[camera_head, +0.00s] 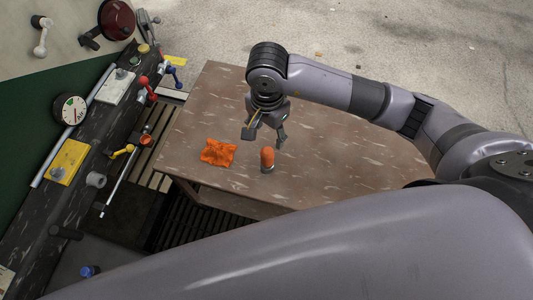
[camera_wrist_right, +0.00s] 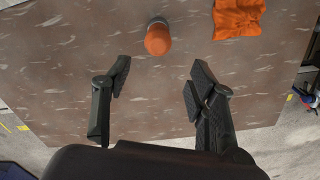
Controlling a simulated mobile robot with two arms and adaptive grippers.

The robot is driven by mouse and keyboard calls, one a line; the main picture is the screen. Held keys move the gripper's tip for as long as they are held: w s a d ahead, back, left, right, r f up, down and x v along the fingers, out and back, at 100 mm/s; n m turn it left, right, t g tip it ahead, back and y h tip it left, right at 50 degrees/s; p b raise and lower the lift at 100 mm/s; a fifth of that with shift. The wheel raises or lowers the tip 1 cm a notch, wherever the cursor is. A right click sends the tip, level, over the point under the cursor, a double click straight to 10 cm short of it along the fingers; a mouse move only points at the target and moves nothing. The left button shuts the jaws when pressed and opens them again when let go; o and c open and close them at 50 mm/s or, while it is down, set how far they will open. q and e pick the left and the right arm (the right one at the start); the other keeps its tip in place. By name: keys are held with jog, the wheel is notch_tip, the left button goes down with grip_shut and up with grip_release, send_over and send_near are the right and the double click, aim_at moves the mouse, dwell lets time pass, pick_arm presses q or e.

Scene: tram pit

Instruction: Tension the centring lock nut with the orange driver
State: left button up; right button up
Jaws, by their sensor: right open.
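The orange driver (camera_head: 267,156) stands upright on the brown table, its rounded orange top up and a grey band at its foot. My right gripper (camera_head: 265,137) is open and empty above the table, a little behind the driver and apart from it. In the right wrist view the driver (camera_wrist_right: 158,38) lies beyond the gap between the two spread fingers (camera_wrist_right: 158,82). I cannot pick out the centring lock nut for certain among the fittings on the dark beam at the left. My left gripper is not in view.
A crumpled orange cloth (camera_head: 217,152) lies on the table (camera_head: 330,150), left of the driver. The dark beam (camera_head: 60,215) carries a gauge (camera_head: 70,109), a yellow plate (camera_head: 69,163), and red, blue and yellow levers. A slatted grate lies between beam and table. The table's right side is clear.

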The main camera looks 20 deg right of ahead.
aim_at(267, 151)
notch_tip(267, 151, down, 7)
jog(key=shift+r, duration=0.2)
jog(key=f, duration=0.2)
jog(key=s+f+p, duration=0.1)
jog(key=f, duration=0.1)
jog(key=shift+a, duration=0.15)
jog(key=shift+w+f, duration=0.1)
jog(key=shift+f, duration=0.55)
jog(key=shift+c, duration=0.4)
grip_shut()
